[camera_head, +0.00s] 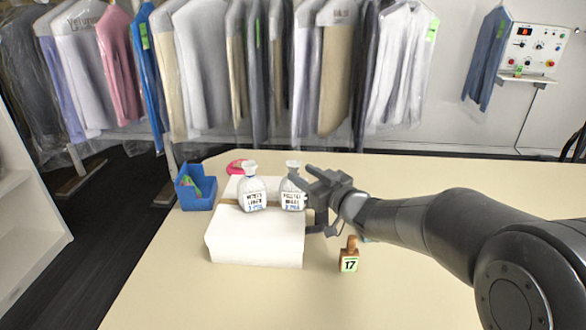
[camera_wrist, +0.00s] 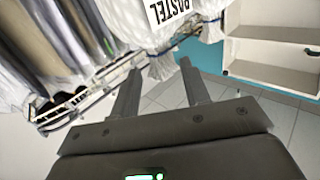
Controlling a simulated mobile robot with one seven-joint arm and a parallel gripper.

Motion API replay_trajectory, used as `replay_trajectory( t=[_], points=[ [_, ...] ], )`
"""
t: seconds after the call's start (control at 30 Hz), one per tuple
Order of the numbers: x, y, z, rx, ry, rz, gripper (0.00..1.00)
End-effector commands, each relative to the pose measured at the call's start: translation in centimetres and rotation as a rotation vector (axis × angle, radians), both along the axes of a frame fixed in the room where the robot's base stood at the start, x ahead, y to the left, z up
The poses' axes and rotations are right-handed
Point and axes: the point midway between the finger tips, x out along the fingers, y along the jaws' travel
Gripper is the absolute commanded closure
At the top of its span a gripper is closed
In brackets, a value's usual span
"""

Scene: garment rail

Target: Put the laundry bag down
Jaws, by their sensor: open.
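A white laundry bag (camera_head: 292,194) with a printed label stands upright on or just behind the white block (camera_head: 255,245); I cannot tell which. A second, similar bag (camera_head: 252,194) stands to its left. My gripper (camera_head: 306,202) is at the right side of the right bag, its fingers apart. A white bag (camera_wrist: 160,58) with the word PASTEL shows beyond the fingertips there, partly cut off by the top edge. I cannot tell whether the fingers touch it.
A blue bin (camera_head: 194,190) with small items stands left of the block, and a pink object (camera_head: 236,167) lies behind. A wooden stamp-like piece marked 17 (camera_head: 349,256) stands below my wrist. Garments hang on a rail behind the table (camera_head: 180,280). The front left tabletop is clear.

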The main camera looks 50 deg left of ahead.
Motion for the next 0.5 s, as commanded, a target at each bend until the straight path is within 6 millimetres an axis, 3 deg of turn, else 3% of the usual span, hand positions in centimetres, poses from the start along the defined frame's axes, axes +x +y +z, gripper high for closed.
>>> replay_trajectory(
  t=[0.2, 0.5],
  points=[
    [0.1, -4.2, 0.0, 0.0, 0.0, -0.002, 0.58],
    [-0.1, -6.0, 0.0, 0.0, 0.0, 0.002, 0.58]
  ],
)
